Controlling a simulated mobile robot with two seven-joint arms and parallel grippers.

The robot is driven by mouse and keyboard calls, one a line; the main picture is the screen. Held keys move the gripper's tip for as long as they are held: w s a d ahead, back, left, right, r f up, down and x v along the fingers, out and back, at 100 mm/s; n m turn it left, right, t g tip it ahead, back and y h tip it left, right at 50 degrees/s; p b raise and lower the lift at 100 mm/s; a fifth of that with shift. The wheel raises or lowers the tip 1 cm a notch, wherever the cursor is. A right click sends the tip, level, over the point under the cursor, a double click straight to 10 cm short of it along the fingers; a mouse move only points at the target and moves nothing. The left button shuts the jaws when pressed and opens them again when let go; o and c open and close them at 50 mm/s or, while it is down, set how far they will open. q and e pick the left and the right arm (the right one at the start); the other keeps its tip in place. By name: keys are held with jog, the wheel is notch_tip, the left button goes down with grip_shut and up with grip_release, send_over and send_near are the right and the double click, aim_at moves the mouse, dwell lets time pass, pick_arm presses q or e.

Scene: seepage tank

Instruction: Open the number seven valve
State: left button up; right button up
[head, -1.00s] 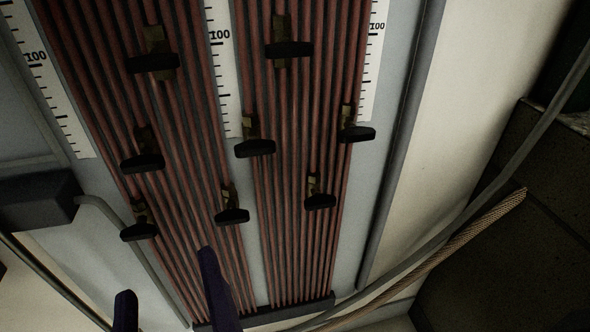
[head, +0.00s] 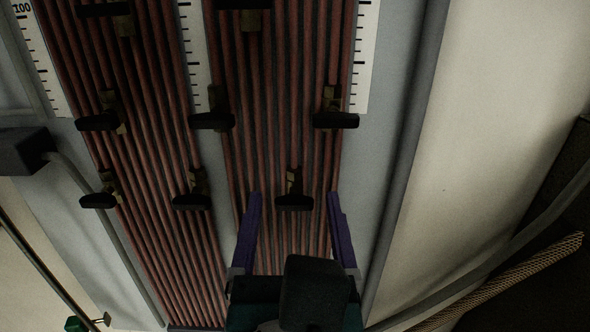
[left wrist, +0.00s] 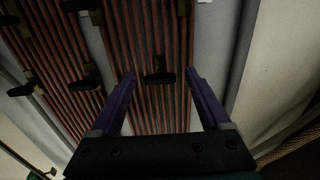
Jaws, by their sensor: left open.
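Several valves with black handles and brass bodies sit on red vertical tubes; I see no numbers on them. The lowest row has a left valve (head: 99,201), a middle valve (head: 192,201) and a right valve (head: 294,202). My left gripper (head: 293,194) is open and empty, its two purple fingers on either side of the lowest right valve in the picture. In the left wrist view this valve (left wrist: 159,78) shows between the fingertips (left wrist: 160,73). I cannot tell how deep the fingers reach; no contact shows. My right gripper is not in view.
More valves sit above, including one at the right (head: 336,120) and one in the middle (head: 212,121). White scales (head: 365,60) run between the tube groups. A dark box (head: 22,150) with a grey pipe is at left. A braided hose (head: 530,268) lies lower right.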

pick_arm(q)
jog(key=shift+w, duration=0.3)
grip_shut()
dwell(0.5)
